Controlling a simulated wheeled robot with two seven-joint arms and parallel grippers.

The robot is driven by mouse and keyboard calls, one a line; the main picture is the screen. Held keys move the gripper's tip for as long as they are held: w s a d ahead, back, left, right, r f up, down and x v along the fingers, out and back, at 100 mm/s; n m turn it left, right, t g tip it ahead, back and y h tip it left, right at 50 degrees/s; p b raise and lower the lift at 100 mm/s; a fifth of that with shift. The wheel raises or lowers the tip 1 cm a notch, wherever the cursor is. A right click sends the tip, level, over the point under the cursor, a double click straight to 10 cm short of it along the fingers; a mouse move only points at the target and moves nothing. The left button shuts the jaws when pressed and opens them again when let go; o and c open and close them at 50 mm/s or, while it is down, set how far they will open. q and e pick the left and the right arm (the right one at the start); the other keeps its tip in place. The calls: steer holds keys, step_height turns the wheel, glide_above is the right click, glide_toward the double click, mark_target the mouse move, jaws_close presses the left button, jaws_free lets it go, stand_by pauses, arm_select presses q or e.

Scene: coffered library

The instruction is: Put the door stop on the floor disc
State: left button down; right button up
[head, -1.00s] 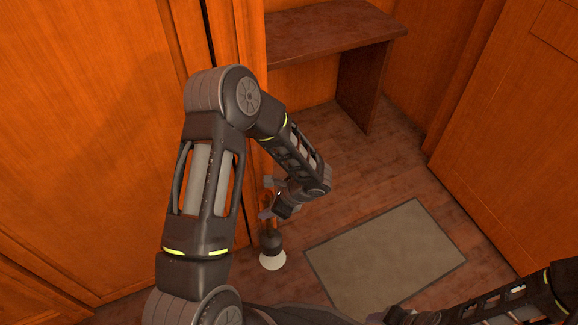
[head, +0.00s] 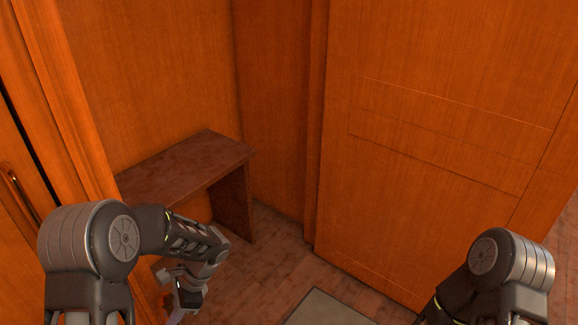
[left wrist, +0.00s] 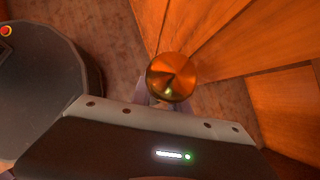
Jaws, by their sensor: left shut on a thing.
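A shiny copper-coloured round thing with a cone-like centre, which I take to be the door stop (left wrist: 172,77), sits at the jaws in the left wrist view. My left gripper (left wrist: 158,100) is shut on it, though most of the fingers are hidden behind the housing. In the head view my left gripper (head: 180,303) hangs low, near the wooden panel edge and in front of the bench. The held thing cannot be made out there. The floor disc is not in sight in either current view. My right arm enters at lower right, with its gripper out of frame.
A dark wooden bench (head: 190,163) stands against the left wall. A grey mat (head: 330,310) lies on the floor at the bottom. A large wooden panel (head: 430,160) closes off the right. Bare plank floor (head: 275,260) shows between bench and mat.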

arm_select(q)
steer(key=w+d+r+p, duration=0.1)
steer(key=d+r+p, duration=0.2)
steer(key=r, duration=0.5)
steer(key=w+d+r+n+p, duration=0.1)
steer(key=d+r+p, duration=0.3)
steer(key=r, duration=0.5)
steer(key=w+d+r+n+g+p, duration=0.1)
steer(key=d+r+p, duration=0.2)
steer(key=r+p, duration=0.2)
step_height(320, 180, up, 4)
steer(key=shift+d+f+h+p, duration=0.2)
steer(key=shift+d+h+p, duration=0.1)
steer(key=shift+d+p, duration=0.1)
arm_select(e)
step_height(320, 180, up, 15)
steer(key=shift+s+a+f, duration=0.15)
steer(key=shift+s+a, duration=0.3)
